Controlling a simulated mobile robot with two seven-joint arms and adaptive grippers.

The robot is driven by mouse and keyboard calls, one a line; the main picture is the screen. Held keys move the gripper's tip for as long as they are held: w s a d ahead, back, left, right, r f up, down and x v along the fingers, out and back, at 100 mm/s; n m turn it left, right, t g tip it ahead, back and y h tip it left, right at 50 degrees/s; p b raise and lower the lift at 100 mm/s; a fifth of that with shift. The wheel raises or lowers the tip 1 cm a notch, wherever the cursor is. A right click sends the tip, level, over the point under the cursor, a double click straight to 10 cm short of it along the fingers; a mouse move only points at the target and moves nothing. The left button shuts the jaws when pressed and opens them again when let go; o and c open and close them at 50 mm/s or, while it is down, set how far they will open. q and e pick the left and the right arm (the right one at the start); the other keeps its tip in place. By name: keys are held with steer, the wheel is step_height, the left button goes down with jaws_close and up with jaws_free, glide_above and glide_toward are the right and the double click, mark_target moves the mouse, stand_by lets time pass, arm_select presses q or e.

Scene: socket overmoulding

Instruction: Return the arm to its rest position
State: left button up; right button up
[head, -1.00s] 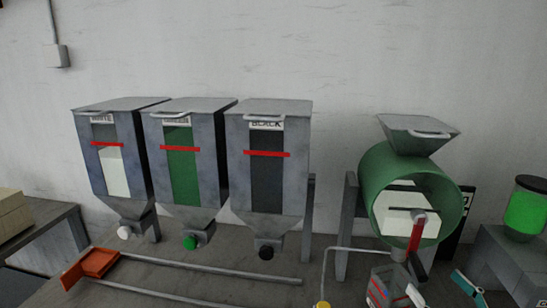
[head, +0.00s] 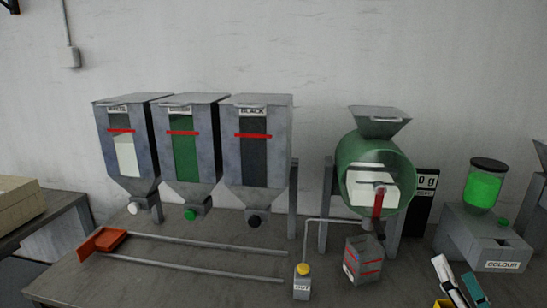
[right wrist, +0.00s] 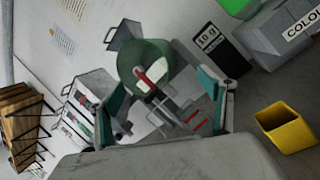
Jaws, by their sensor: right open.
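My right gripper (head: 457,278) shows at the bottom right of the head view, with one pale finger and one teal finger spread apart. In the right wrist view its two fingers (right wrist: 163,95) stand wide apart with nothing held between them. Beyond them is the green drum mixer (right wrist: 145,65), at a distance. In the head view the gripper is right of the grey container with red lines (head: 363,262) and in front of the colour unit (head: 487,234). Most of the right arm is out of the picture. My left gripper is in neither view.
The drum mixer (head: 375,178) stands right of centre. A yellow bin (right wrist: 286,126) is near the gripper's right side.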

steer(key=s+d+f+m+g+h, duration=0.4)
steer(key=d+f+m+g+h, duration=0.25)
steer(key=m, duration=0.75)
steer(key=s+a+f+m+g+y, duration=0.1)
steer(key=s+a+f+m+g, duration=0.15)
steer(key=f, duration=0.35)
steer(key=s+a+f+m+g+y, duration=0.1)
steer(key=s+a+f+m+g, duration=0.15)
steer(key=f, duration=0.25)
arm_select(q)
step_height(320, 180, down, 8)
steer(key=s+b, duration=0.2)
steer(key=b, duration=0.4)
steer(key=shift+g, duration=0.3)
arm_select(e)
steer(key=s+a+f+m+y, duration=0.2)
steer(key=a+f+y, duration=0.3)
steer(key=a+f, duration=0.6)
steer(key=s+a+f+m+y, duration=0.1)
steer(key=a+f+y, duration=0.3)
steer(key=a+f, duration=0.7)
step_height(320, 180, down, 5)
steer(key=shift+s+a+f+m+t+y, duration=0.1)
steer(key=shift+s+a+m+t+y, duration=0.3)
steer(key=shift+m, duration=0.2)
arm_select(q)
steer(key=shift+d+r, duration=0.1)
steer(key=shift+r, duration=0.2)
